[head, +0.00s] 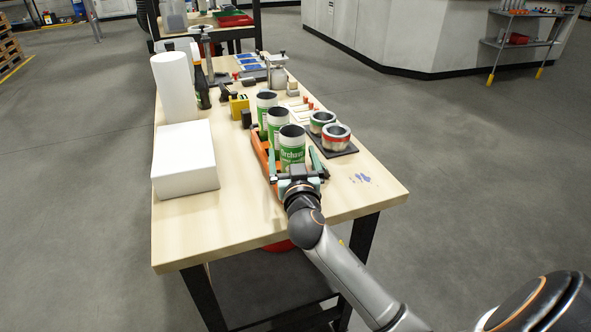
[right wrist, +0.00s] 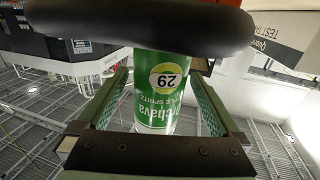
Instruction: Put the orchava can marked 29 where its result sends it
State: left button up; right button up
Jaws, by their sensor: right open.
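The orchava can marked 29 (right wrist: 160,95) is green and white with a pale round label. It stands between the fingers of my right gripper (right wrist: 155,115), which are open, with gaps on both sides. In the head view it appears to be the nearest green can (head: 292,146), upright and open-topped, with my right gripper (head: 295,163) around its near side. Two similar green cans (head: 277,125) and (head: 266,104) stand in a row behind it, along an orange holder (head: 262,157). Their markings cannot be read. My left gripper is not in view.
Two short tins, one red-banded (head: 336,136) and one green-banded (head: 321,122), sit on a dark mat (head: 347,152) to the right. A white box (head: 184,158), a white roll (head: 174,88) and a yellow device (head: 238,105) are at left. The front of the table (head: 240,222) is clear.

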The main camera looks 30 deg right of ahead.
jog(key=b+v, duration=0.1)
jog(key=v, duration=0.9)
jog(key=shift+s+a+f, duration=0.15)
jog(key=shift+s, duration=0.2)
jog(key=shift+s+a, duration=0.2)
jog(key=shift+s, duration=0.25)
jog(key=shift+d, duration=0.1)
